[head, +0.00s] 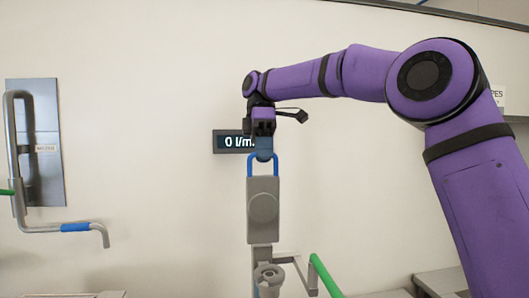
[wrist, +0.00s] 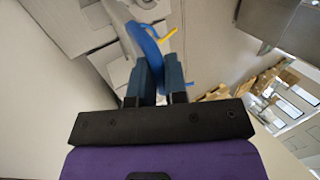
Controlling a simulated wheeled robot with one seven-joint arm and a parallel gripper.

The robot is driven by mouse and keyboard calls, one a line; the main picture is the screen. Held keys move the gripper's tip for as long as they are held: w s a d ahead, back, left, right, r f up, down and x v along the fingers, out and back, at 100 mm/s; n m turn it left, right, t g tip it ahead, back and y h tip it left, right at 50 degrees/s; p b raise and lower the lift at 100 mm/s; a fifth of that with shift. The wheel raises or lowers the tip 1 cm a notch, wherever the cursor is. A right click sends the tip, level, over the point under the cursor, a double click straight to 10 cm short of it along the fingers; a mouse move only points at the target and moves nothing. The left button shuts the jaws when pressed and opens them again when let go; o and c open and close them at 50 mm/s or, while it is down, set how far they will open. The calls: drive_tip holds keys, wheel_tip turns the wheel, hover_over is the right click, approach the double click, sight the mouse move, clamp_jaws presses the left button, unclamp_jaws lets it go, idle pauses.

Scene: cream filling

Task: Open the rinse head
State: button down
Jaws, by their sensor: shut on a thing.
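A grey block-shaped head with a round disc on its front, which I take to be the rinse head (head: 262,215), stands upright in the middle of the head view. A blue loop handle (head: 249,166) rises from its top. My gripper (head: 263,156) reaches down from above and is shut on the top of this blue loop. In the wrist view the blue loop (wrist: 146,44) passes between the fingertips of my gripper (wrist: 160,72). The fingertips hide part of the loop.
A display (head: 225,142) reading "0 l/m" is on the wall behind my gripper, partly covered. A grey bent pipe with a blue sleeve (head: 75,227) hangs by a metal wall panel (head: 48,175) at left. A green hose (head: 322,274) runs low at right of the head.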

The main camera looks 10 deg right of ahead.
drive_tip(key=shift+w+f, duration=0.1)
drive_tip(key=shift+f, duration=0.15)
drive_tip(key=c, duration=1.1)
unclamp_jaws()
drive_tip(key=shift+w, duration=0.15)
drive_tip(key=shift+c, duration=0.2)
drive_tip(key=shift+r, duration=0.1)
drive_tip(key=shift+s, duration=0.25)
